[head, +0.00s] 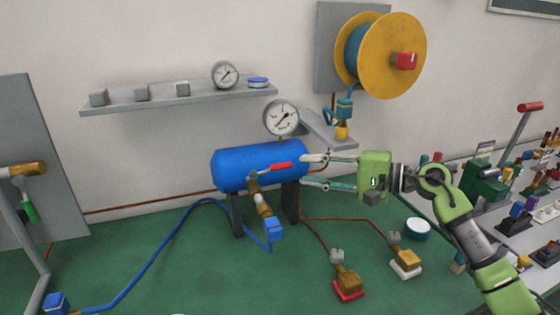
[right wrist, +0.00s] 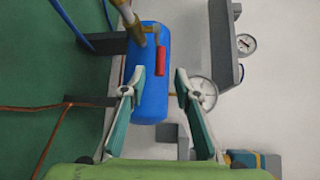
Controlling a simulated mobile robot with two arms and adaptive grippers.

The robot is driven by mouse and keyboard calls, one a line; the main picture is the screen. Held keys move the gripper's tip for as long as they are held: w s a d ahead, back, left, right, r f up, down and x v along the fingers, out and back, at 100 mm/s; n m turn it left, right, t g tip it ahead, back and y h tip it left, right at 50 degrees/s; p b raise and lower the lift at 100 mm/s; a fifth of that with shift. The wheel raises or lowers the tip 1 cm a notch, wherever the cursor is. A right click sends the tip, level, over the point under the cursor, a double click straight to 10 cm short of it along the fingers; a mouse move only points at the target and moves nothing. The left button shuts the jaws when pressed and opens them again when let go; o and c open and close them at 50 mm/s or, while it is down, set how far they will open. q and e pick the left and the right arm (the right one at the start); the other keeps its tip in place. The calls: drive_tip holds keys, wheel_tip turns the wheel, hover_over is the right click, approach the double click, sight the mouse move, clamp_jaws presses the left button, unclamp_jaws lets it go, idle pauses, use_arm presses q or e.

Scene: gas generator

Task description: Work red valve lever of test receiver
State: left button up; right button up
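The test receiver (head: 235,165) is a blue horizontal tank on dark legs on the green bench. Its red valve lever (head: 281,167) lies nearly level across the tank's front, above a brass valve with a blue fitting. In the right wrist view the red lever (right wrist: 162,60) shows ahead of the fingers, against the blue tank (right wrist: 150,95). My right gripper (head: 303,171) is open and empty at the tank's right end, its fingertips just right of the lever. It also shows in the right wrist view (right wrist: 160,78), fingers spread apart. My left gripper is not seen.
A pressure gauge (head: 281,118) stands on the tank. A grey shelf (head: 180,100) and a yellow hose reel (head: 385,55) are on the wall. A blue hose (head: 150,262) runs left along the bench. Two brass fittings lie in front, and a cluttered rack stands right.

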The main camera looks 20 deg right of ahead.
sight(284, 166)
drive_tip(key=p+x, duration=0.2)
drive_tip(key=x, duration=0.5)
drive_tip(key=shift+w+a+r+p, duration=0.1)
drive_tip(key=shift+w+a+p, duration=0.15)
drive_tip(key=shift+w+p, duration=0.1)
drive_tip(key=shift+w+a+f, duration=0.25)
drive_tip(key=shift+w+a, duration=0.05)
drive_tip(key=shift+a, duration=0.05)
clamp_jaws()
